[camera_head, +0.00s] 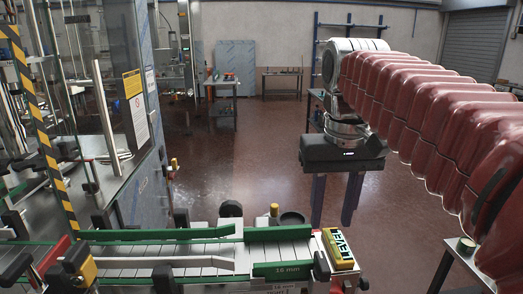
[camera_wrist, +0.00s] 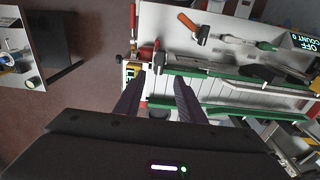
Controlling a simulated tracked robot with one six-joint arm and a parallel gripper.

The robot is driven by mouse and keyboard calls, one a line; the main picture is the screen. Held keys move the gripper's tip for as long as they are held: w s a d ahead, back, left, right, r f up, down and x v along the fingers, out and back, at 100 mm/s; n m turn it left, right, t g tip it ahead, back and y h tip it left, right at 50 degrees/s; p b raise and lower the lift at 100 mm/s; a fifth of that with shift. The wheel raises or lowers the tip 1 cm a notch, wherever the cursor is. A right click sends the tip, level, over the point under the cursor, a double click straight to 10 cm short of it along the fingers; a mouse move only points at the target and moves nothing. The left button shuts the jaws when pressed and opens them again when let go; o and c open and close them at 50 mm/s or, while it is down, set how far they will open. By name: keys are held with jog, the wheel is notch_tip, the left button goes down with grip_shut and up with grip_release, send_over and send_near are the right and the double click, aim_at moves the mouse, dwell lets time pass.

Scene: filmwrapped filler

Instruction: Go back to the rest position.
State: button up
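The conveyor (camera_head: 200,249) has green side rails and a pale slatted bed.
A machine with glass panels (camera_head: 120,80) and a black-yellow striped post (camera_head: 45,140) stands left. A table with a small tin (camera_head: 466,245) is at lower right. Open floor (camera_head: 240,160) stretches behind.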

jog(key=s+f+t, duration=0.2)
jog(key=s+f, duration=0.3)
jog(key=f, duration=0.3)
jog(key=s+f+t, duration=0.3)
jog(key=s+f, duration=0.1)
jog(key=f, duration=0.5)
jog(key=shift+s+a+f, duration=0.2)
jog(key=shift+s, duration=0.15)
